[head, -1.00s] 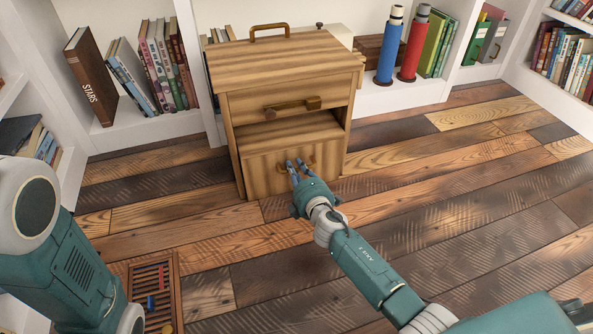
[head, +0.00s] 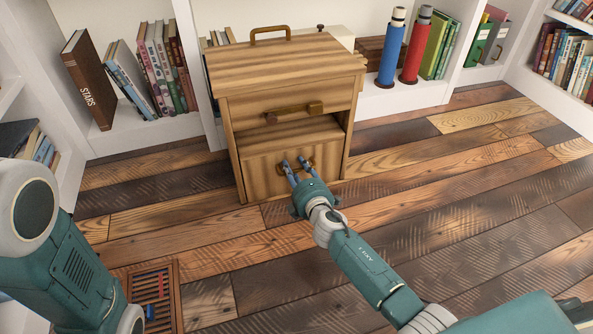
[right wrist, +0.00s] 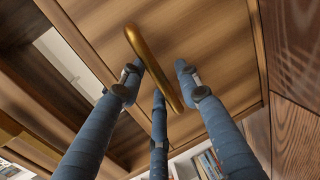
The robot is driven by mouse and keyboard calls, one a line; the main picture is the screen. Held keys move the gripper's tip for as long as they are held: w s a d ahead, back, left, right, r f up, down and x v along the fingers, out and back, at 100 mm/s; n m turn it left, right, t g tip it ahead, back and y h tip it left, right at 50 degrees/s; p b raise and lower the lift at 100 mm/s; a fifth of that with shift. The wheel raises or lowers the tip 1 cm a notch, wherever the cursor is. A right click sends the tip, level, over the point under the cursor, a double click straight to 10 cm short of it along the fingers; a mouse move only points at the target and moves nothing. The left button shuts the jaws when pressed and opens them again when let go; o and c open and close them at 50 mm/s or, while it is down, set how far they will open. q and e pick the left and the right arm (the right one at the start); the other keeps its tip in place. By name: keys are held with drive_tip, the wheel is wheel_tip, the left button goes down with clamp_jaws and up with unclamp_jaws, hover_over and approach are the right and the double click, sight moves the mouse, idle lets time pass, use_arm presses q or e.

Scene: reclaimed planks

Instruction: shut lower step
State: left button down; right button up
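A wooden step cabinet (head: 235,80) stands against the shelves. Its lower step (head: 263,180) has a plain wood front with a brass handle (right wrist: 153,66), and a gap shows above that front. My right gripper (head: 297,167) is at the lower front, its blue fingers spread around the handle. In the right wrist view the fingers (right wrist: 160,85) lie on both sides of the handle with room between them. Contact with the handle is hard to tell. My left arm shows at the left, but its gripper is out of view.
An upper drawer front with a brass handle (head: 294,113) is above the lower step. A slatted wooden tray (head: 175,300) lies on the floor at lower left. Blue (head: 391,50) and red (head: 415,48) bottles stand on the shelf at right. The plank floor at right is clear.

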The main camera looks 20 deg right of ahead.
drive_tip(key=v, duration=1.2)
